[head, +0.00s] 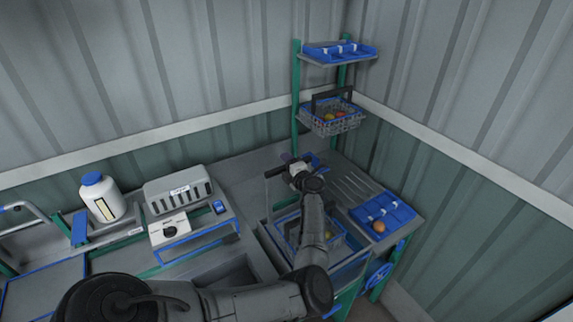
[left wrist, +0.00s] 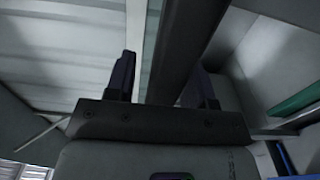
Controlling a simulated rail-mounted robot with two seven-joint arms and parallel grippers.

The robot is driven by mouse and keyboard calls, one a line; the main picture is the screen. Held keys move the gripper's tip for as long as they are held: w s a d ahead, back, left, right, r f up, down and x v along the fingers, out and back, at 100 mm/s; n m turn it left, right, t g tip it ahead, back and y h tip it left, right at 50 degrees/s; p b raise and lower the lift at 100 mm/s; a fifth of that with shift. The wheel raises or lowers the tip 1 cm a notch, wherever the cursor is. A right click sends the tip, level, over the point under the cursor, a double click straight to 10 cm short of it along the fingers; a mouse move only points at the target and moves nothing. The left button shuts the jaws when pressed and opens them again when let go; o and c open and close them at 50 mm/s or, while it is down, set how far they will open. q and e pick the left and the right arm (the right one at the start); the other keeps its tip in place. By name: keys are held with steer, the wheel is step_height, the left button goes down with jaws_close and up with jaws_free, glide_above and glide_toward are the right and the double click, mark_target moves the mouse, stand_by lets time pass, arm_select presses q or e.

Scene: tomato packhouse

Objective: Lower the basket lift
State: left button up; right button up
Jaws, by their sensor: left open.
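The basket lift has green posts (head: 296,95) in the back corner. A wire basket (head: 318,129) with a blue rim, a dark handle and red and orange fruit hangs on it, below an upper shelf. My left gripper (head: 294,162) is above the bench, below and in front of the raised basket. In the left wrist view its two fingers (left wrist: 163,85) stand apart, and a thick dark bar (left wrist: 190,35) runs between or behind them; I cannot tell whether they touch it. My right gripper is not in view.
A blue tray (head: 400,212) with an orange fruit (head: 378,227) lies right of my arm. A blue handwheel (head: 377,276) is below the bench's right end. A white bottle (head: 103,200) and a grey machine (head: 178,190) stand at left. Another basket is partly hidden by my arm.

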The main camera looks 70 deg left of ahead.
arm_select(q)
steer(key=shift+c, duration=0.4)
jaws_close()
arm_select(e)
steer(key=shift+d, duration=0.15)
